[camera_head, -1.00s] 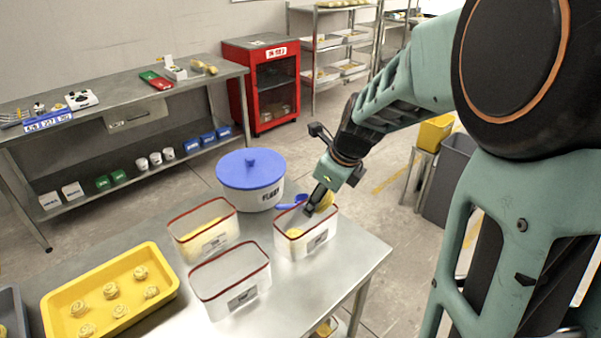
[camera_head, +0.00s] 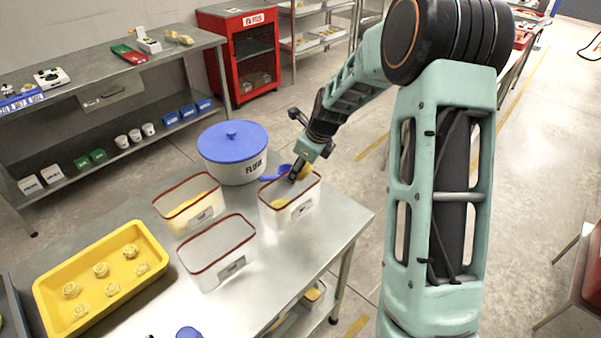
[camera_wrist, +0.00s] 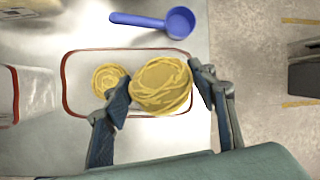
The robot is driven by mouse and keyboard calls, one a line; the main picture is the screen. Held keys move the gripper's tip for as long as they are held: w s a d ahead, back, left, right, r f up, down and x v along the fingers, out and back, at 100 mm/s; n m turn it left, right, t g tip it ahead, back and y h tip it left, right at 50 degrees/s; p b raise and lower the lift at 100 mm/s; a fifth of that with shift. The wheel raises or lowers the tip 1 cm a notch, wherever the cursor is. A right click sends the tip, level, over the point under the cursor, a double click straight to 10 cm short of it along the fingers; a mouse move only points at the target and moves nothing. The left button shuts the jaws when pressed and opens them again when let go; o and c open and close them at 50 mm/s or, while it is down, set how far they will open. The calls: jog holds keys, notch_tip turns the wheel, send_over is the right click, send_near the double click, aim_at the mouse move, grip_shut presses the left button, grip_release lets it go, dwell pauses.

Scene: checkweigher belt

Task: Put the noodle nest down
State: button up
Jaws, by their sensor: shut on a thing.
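My gripper (camera_wrist: 160,92) is shut on a yellow noodle nest (camera_wrist: 160,85); the held nest also shows at the gripper's tip in the head view (camera_head: 305,171). It is over the right part of a clear bin with a red rim (camera_wrist: 66,60), seen in the head view (camera_head: 292,213). Another noodle nest (camera_wrist: 108,79) lies inside that bin, to the left of the held one. The height of the held nest above the bin floor is hard to tell.
A blue scoop (camera_wrist: 178,23) lies behind the bin. A flour tub (camera_head: 233,155) with a blue lid and two more red-rimmed bins (camera_head: 218,272) (camera_head: 188,222) stand close by. A yellow tray (camera_head: 52,283) with several nests is at the left. The table's right edge is near.

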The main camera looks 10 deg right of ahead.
aim_at(301, 176)
notch_tip(301, 176, down, 2)
jog(key=shift+f, duration=0.2)
jog(key=shift+s, duration=0.15)
jog(key=shift+f+b, duration=0.5)
jog(key=shift+f, duration=0.1)
jog(key=o, duration=1.3)
jog(key=shift+o, duration=0.2)
jog(key=shift+r, duration=0.1)
